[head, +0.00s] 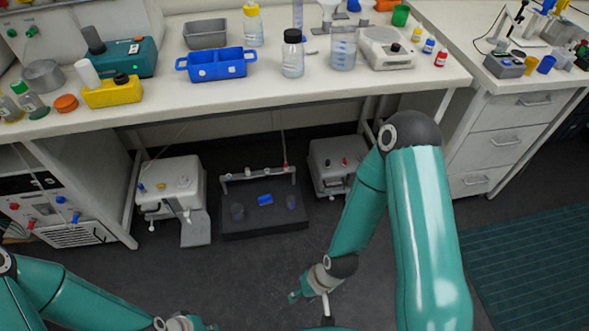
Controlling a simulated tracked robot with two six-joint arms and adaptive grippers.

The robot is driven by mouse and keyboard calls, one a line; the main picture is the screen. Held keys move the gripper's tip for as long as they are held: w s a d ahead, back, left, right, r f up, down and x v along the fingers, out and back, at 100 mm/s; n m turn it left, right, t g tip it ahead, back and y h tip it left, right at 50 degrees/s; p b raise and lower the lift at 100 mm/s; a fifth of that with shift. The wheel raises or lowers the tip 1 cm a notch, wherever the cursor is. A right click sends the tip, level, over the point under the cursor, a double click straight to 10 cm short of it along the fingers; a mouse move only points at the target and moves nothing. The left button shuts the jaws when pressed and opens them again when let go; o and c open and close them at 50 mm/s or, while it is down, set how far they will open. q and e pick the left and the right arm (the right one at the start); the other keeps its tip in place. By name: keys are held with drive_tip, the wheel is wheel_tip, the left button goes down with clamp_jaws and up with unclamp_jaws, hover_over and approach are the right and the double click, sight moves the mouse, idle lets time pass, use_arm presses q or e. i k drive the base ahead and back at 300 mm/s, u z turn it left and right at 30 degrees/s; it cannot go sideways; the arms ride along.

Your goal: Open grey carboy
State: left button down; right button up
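No carboy can be made out for certain. Two pale grey boxy vessels with small coloured fittings stand on the floor under the bench, one at the left (182,181) and one at the right (325,158); either may be the grey carboy. My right gripper (298,293) hangs low over the floor in front of the bench, apart from both vessels. Its fingers are too small and turned away to tell open from shut. My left gripper (196,324) is at the bottom edge, partly cut off, and its fingers are unclear.
A dark low platform (262,227) with a rail and a blue item stands between the vessels. The white bench (270,88) above holds bottles, a blue tray (217,66) and instruments. A white control unit (55,205) stands left, drawers (497,143) right. The floor in front is clear.

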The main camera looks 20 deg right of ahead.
sight(337, 178)
drive_tip(key=i, duration=1.2)
drive_tip(key=z, duration=0.55)
